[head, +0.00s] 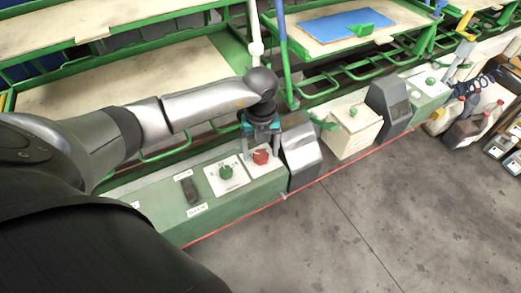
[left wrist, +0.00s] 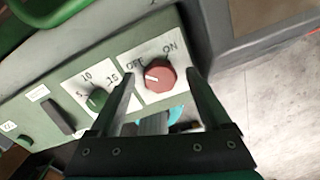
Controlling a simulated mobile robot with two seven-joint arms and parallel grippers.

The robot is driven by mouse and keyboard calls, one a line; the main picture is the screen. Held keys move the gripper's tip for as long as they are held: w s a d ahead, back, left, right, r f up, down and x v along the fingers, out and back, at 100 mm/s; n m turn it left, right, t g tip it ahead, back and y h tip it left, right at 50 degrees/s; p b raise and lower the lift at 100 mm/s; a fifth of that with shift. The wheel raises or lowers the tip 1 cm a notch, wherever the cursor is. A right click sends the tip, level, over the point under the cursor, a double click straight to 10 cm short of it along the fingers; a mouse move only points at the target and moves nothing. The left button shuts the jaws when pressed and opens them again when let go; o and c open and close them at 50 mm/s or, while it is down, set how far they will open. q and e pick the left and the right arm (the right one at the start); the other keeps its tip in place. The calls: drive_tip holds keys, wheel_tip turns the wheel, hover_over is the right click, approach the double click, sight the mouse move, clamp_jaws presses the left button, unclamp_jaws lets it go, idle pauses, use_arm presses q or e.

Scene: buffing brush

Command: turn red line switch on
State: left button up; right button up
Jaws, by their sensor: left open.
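The red line switch (head: 261,157) is a round red knob on a white plate, at the right end of a green control panel (head: 240,192). In the left wrist view the red knob (left wrist: 159,76) has a white pointer mark turned toward the OFF label; the ON label is at its upper right. My left gripper (head: 262,140) is just above the knob in the head view. In the left wrist view its two fingers (left wrist: 160,88) are open, one on each side of the knob, and nothing is gripped. I cannot tell whether they touch it. My right gripper is not in view.
A green knob (head: 226,172) with a number scale and a dark rocker switch (head: 190,190) sit left of the red knob. A grey box (head: 300,150) stands close at its right. Green-framed shelves (head: 130,75) are behind. The grey floor (head: 340,230) in front is clear.

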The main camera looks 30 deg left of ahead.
use_arm(q)
drive_tip(key=shift+c, duration=0.3)
clamp_jaws()
idle(0.4)
